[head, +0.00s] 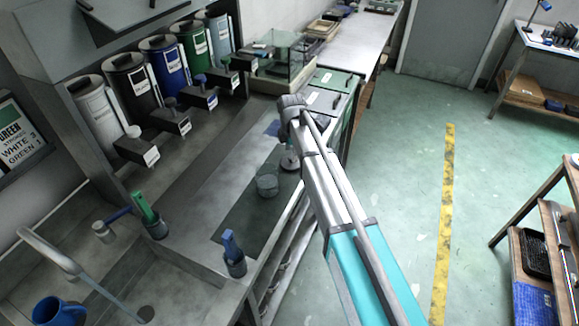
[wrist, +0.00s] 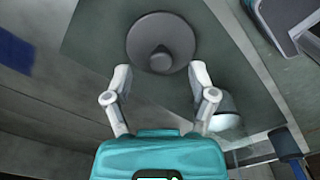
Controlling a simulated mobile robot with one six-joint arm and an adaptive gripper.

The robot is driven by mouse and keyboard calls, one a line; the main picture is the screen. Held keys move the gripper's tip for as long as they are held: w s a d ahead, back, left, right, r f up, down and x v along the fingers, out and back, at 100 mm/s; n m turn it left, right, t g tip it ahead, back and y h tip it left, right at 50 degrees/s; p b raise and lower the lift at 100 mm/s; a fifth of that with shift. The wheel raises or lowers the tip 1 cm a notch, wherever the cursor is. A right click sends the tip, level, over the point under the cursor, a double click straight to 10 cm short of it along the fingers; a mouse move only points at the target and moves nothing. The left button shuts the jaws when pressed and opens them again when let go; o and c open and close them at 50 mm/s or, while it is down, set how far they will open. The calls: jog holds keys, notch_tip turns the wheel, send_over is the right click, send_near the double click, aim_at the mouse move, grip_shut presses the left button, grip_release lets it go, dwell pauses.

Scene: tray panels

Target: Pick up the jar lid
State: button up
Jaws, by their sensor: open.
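The jar lid (wrist: 160,36) is a dark grey disc with a small round knob, lying on the dark counter mat in the wrist view. It also shows in the head view (head: 290,161), beside my arm and partly covered by it. My gripper (wrist: 160,74) is open, one finger on each side of the knob's lower edge, with nothing between them. The fingertips overlap the near edge of the lid in the picture; I cannot tell whether they touch it. A clear glass jar (head: 267,184) stands on the mat near the lid.
Labelled canisters (head: 165,65) line the wall behind the counter. A glass tank (head: 283,57) stands farther along. A holder with a blue-handled tool (head: 235,262) is at the counter's front edge. A sink tap (head: 48,252) is at lower left.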

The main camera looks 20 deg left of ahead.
jog(key=shift+f+b, duration=1.15)
jog(key=shift+f, duration=0.3)
jog(key=shift+c, duration=0.3)
grip_shut()
jog(key=shift+r, duration=0.2)
notch_tip(320, 180, up, 3)
jog(key=p, duration=0.3)
jog(key=shift+f, duration=0.1)
jog(key=s+d+r+p, duration=0.4)
jog(key=s+r+p, duration=0.6)
jog(key=s, duration=0.3)
jog(key=shift+s, duration=0.25)
